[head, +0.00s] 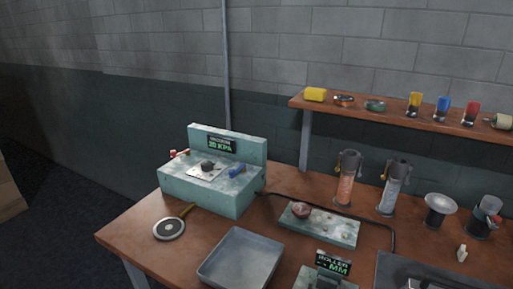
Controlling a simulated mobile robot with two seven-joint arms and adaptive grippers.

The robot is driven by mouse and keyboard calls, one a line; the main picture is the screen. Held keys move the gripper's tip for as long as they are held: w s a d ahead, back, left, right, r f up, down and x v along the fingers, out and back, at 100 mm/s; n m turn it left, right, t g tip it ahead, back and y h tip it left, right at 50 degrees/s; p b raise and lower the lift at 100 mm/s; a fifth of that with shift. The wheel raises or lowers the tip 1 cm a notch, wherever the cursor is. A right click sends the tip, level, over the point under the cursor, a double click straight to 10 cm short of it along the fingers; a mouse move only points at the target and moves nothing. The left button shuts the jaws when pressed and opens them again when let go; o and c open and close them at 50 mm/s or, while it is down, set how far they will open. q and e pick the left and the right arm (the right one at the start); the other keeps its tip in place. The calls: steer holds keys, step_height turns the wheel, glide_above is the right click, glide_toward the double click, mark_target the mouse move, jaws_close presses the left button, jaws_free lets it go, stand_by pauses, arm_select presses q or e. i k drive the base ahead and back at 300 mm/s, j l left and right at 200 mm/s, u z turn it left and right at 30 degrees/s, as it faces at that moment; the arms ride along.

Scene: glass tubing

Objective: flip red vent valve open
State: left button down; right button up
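A small red-handled valve (174,154) sits at the back left edge of the pale green vacuum unit (190,188). It is small in the picture, and I cannot tell whether it is open or shut. A blue-handled valve (237,172) sits on the right of the unit's top. A dark knob (207,165) on a light plate stands between them. The display (221,143) on the back panel seems to read 35 KPA. Neither of my grippers shows in the head view.
The unit stands on a brown workbench (135,232). A grey tray (240,257), a green board (330,225) and glass columns (345,185) stand right. A shelf (390,112) holds small coloured items.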

mark_target(174, 153)
steer(key=j+z, duration=0.1)
steer(key=j, duration=2.3)
steer(key=i, duration=0.05)
